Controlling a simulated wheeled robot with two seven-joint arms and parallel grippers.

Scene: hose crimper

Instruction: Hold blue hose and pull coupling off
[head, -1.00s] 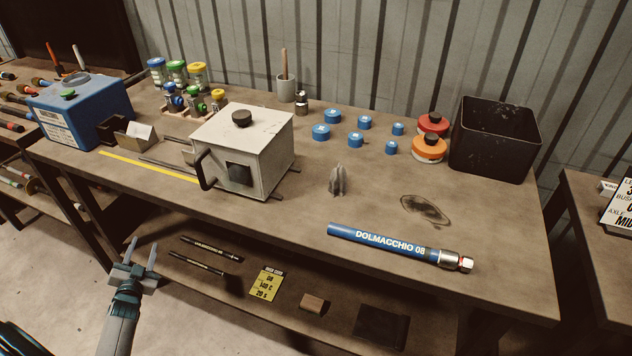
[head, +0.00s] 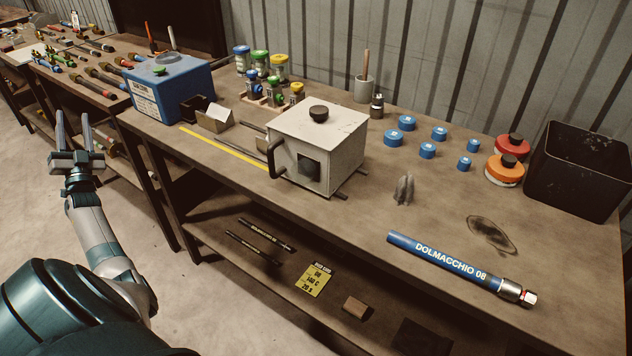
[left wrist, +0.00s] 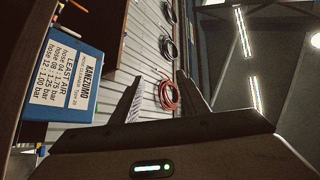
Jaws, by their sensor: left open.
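The blue hose (head: 440,258), marked "DOLMACCHIO 08", lies flat near the front right of the workbench. A silver metal coupling (head: 515,291) sits on its right end, with a small red band and a hex tip. My left gripper (head: 74,128) is open and empty, pointing up in front of the bench's left end, far from the hose. Its two fingers also show in the left wrist view (left wrist: 160,95) with nothing between them. My right gripper is in no view.
A grey box with a handle (head: 322,145) stands mid-bench. Blue caps (head: 400,123), red and orange discs (head: 504,168) and a black bin (head: 580,170) stand at the back right. A blue box (head: 172,90) stands left. The bench around the hose is mostly clear.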

